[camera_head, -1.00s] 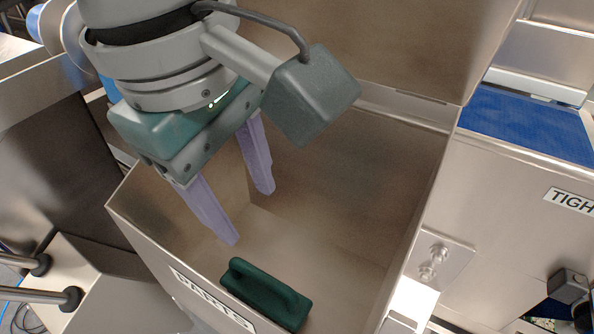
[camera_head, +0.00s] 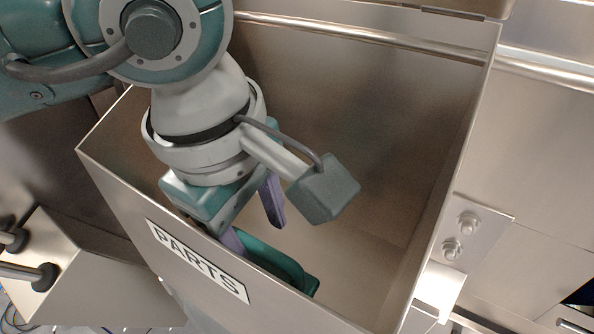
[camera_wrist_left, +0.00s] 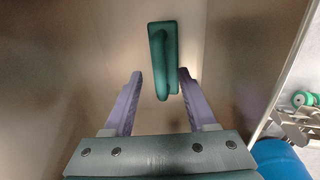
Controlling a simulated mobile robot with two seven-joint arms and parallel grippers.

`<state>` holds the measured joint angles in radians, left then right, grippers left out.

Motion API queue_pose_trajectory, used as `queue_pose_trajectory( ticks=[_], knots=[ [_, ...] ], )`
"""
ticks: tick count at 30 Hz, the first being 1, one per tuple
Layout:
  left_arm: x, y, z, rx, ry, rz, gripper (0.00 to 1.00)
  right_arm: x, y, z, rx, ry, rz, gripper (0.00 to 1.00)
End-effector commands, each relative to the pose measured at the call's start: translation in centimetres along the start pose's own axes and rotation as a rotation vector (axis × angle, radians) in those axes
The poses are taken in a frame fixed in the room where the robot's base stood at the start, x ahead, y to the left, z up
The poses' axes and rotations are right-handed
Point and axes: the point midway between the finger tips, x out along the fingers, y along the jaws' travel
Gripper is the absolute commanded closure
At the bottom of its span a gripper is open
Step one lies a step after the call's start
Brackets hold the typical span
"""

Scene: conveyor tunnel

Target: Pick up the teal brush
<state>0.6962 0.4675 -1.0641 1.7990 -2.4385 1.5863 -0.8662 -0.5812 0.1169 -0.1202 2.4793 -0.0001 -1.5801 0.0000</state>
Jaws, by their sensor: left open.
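The teal brush (camera_head: 272,262) lies on the floor of the metal parts bin, close to its front wall, which hides part of it in the head view. In the left wrist view the brush (camera_wrist_left: 163,55) is whole, with its handle facing the camera, beyond the fingertips and nearer the right finger. My left gripper (camera_head: 252,232) is inside the bin, pointing down, open and empty, with its purple fingers apart. The fingers (camera_wrist_left: 160,75) also show in the left wrist view, with the handle's near end roughly between their tips. My right gripper is not in view.
The bin's front wall (camera_head: 130,190) bears a PARTS label (camera_head: 197,262) and stands close to my left gripper. The bin's right wall (camera_head: 455,160) rises beside a bolted bracket (camera_head: 468,235). The bin floor right of the brush is clear.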

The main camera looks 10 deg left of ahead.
Motion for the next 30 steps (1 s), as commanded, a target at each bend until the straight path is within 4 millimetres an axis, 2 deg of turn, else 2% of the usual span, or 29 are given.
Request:
queue_pose_trajectory(
  ticks=[5, 12, 21, 23, 30],
  knots=[
    [1.6, 0.0, 0.1, -0.001, 0.000, -0.003, 0.43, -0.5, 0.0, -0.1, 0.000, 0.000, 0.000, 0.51],
    [5.0, 0.1, 0.1, 0.000, 0.000, -0.002, 0.43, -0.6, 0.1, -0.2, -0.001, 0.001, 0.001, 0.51],
    [5.7, 0.1, 0.1, 0.001, 0.000, 0.001, 0.43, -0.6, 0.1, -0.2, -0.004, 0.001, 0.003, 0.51],
    [5.6, 0.1, 0.1, 0.001, 0.000, 0.001, 0.47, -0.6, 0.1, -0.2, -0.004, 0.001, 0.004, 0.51],
    [5.6, 0.1, 0.1, 0.001, 0.000, 0.001, 0.74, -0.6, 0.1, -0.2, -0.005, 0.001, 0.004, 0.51]
  ],
)
